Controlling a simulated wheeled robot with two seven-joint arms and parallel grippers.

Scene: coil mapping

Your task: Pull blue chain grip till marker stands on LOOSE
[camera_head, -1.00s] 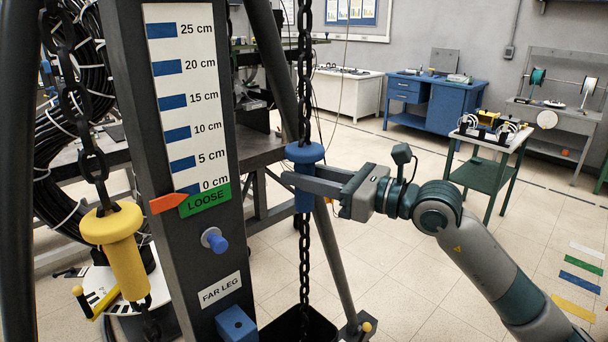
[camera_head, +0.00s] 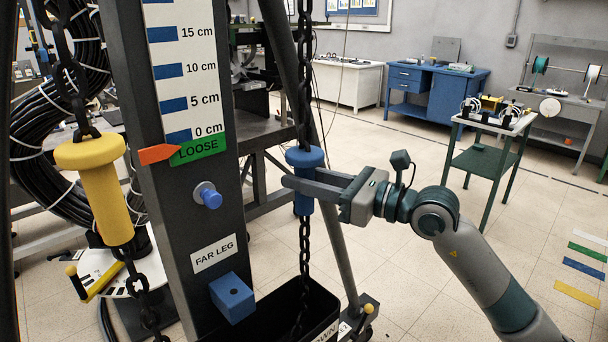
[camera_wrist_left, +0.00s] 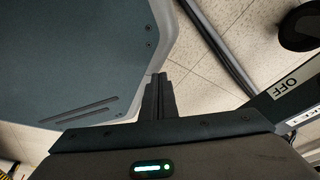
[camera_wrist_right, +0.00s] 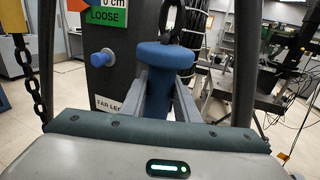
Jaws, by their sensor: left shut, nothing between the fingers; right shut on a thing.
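The blue chain grip (camera_head: 303,158) hangs on a dark chain in the middle of the head view. My right gripper (camera_head: 290,184) is shut around its narrow body, below the wide top. The right wrist view shows the blue grip (camera_wrist_right: 164,58) between the fingers. The orange marker (camera_head: 158,154) points right, and its tip lies over the left part of the green LOOSE field (camera_head: 200,150), below the 0 cm line. My left gripper (camera_wrist_left: 159,78) shows only in the left wrist view, shut and empty.
A yellow chain grip (camera_head: 106,195) hangs left of the dark post (camera_head: 190,225). A blue knob (camera_head: 210,198) and a blue block (camera_head: 232,297) stick out from the post. A black bin (camera_head: 268,318) stands below the blue grip. Open floor lies to the right.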

